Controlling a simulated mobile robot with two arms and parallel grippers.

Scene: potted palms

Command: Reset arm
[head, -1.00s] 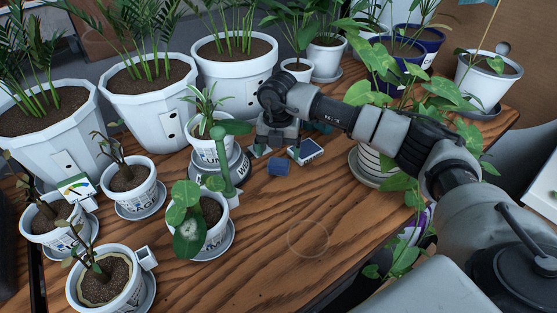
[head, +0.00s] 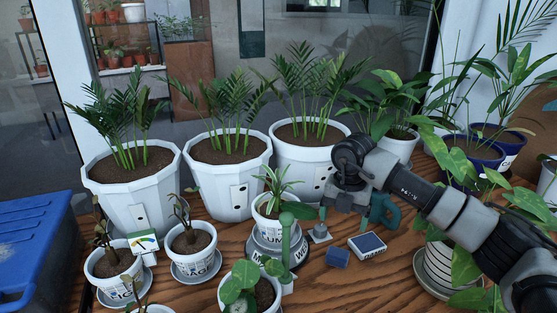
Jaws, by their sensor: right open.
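My right gripper (head: 343,228) reaches in from the right on its dark and grey arm. It hangs just above the wooden table, behind a small blue block (head: 337,257) and a flat device with a dark panel (head: 367,245). Its jaws are open and nothing shows between them. A teal object (head: 384,212) shows beside the gripper, partly hidden by it. My left gripper is not in view.
Three large white pots with palms (head: 135,187) (head: 229,178) (head: 306,160) stand along the back. Small potted plants (head: 191,245) crowd the front left. A striped pot (head: 440,265) stands under my right arm. A blue bin (head: 35,250) is at the far left. Bare table (head: 340,290) shows at the front centre.

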